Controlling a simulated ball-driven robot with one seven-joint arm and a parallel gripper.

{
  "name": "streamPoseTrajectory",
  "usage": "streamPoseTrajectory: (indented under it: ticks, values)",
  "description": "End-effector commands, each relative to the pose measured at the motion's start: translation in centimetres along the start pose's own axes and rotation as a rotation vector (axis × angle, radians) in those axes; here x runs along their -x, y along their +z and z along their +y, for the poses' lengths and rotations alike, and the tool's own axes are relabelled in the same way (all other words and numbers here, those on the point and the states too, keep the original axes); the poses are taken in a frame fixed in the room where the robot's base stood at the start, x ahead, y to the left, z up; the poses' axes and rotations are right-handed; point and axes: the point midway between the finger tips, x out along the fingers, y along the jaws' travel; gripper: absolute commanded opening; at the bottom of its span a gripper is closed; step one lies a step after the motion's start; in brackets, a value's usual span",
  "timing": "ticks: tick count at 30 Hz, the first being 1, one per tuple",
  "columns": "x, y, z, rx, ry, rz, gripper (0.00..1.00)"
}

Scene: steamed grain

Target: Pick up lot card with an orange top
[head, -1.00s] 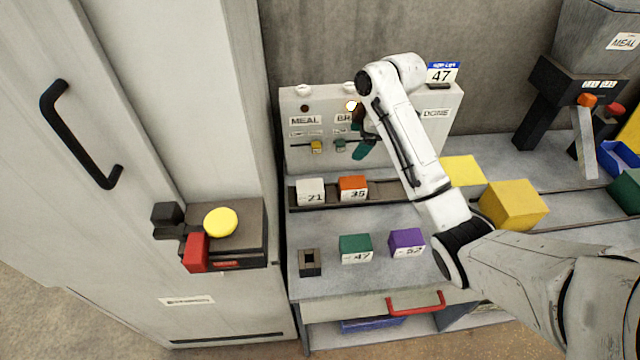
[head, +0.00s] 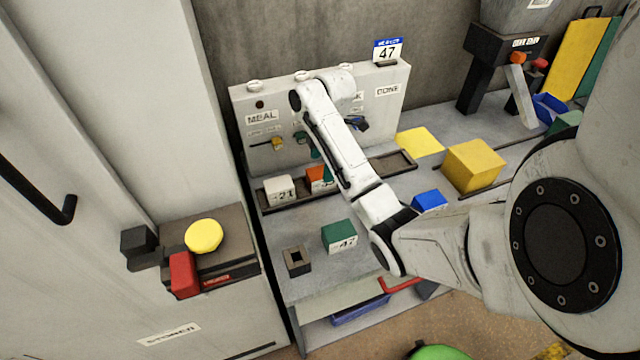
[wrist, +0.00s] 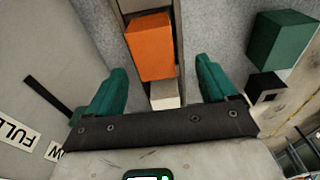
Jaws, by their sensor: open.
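The lot card with an orange top (head: 316,174) stands in the dark rack on the counter, partly hidden behind my gripper. In the wrist view the orange top (wrist: 150,47) lies just ahead of the fingertips, near the middle. My gripper (head: 321,160) is open, its teal fingers low over the rack beside the orange card. In the wrist view the fingers of my gripper (wrist: 160,75) are spread and empty. The white card (head: 280,188) numbered 71 stands left of the orange one and shows in the wrist view (wrist: 164,95) between the fingers.
A green card (head: 339,236) and a dark socket block (head: 297,261) stand in front of the rack. A blue block (head: 429,200) and a yellow block (head: 473,165) are to the right. The grey panel (head: 262,105) rises behind. A cabinet is at left.

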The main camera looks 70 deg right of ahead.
Motion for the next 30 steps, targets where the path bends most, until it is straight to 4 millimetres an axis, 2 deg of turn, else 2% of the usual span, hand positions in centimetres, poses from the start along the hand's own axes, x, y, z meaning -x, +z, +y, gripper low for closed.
streamPoseTrajectory:
  ticks: [7,18,26,30]
  values:
    - [-1.3,0.1,0.2,0.0,0.001,0.0,0.85]
    - [-5.1,0.5,0.7,-0.001,-0.001,0.0,0.85]
    - [-5.5,0.5,0.7,0.0,0.001,0.0,0.85]
    - [-5.5,0.5,0.7,0.0,0.001,0.0,0.75]
